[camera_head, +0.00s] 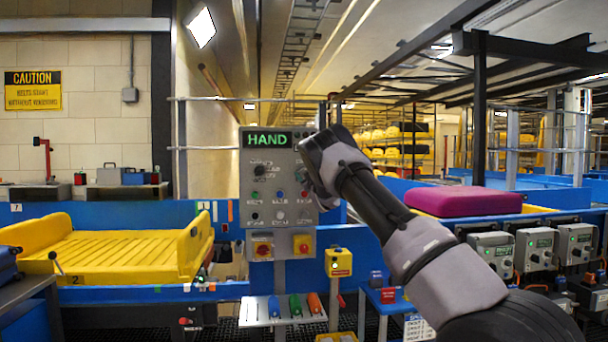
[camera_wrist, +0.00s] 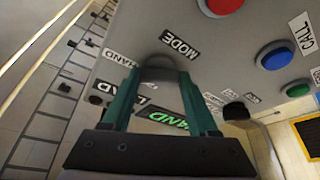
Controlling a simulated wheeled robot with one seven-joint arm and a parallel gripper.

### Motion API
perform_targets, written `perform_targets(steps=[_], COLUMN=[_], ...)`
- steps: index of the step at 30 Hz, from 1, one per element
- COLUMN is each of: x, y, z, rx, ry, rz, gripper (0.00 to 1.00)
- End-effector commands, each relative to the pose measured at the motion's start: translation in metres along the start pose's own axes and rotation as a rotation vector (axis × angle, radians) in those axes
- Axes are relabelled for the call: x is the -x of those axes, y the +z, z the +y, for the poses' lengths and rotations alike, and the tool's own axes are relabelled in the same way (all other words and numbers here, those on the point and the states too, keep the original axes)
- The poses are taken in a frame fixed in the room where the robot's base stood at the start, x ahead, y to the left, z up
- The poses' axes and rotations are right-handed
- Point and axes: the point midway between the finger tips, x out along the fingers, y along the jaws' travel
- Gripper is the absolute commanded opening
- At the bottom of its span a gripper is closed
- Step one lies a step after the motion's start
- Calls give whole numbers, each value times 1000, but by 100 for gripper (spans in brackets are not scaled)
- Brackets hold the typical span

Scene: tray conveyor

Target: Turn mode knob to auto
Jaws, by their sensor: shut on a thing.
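The grey control panel (camera_head: 268,205) stands upright in the head view, with a green display reading HAND (camera_head: 268,140) at its top. My gripper (camera_head: 310,172) is at the panel's upper right and hides part of its face. In the wrist view, my gripper's two green fingers (camera_wrist: 160,80) are on either side of a dark knob (camera_wrist: 160,66) below the MODE label (camera_wrist: 179,44). The gripper is shut on this knob. A HAND label (camera_wrist: 121,57) is beside the knob. The knob's pointer cannot be made out. The display (camera_wrist: 168,119) shows partly behind the fingers.
A yellow tray (camera_head: 110,252) is on the conveyor at left. A magenta case (camera_head: 465,201) lies at right.

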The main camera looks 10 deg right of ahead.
Motion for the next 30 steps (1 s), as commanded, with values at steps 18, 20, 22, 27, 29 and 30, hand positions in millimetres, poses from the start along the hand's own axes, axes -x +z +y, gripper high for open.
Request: perform_targets(steps=[18, 20, 22, 27, 29, 30], x=[0, 0, 0, 0, 0, 0], y=[0, -1, -2, -1, -2, -2], z=[3, 3, 4, 4, 4, 4], rx=[349, 402, 464, 609, 658, 689], ry=[-144, -167, -192, -253, -273, -286], rz=[0, 0, 1, 0, 1, 0], gripper=[4, 4, 4, 4, 4, 4])
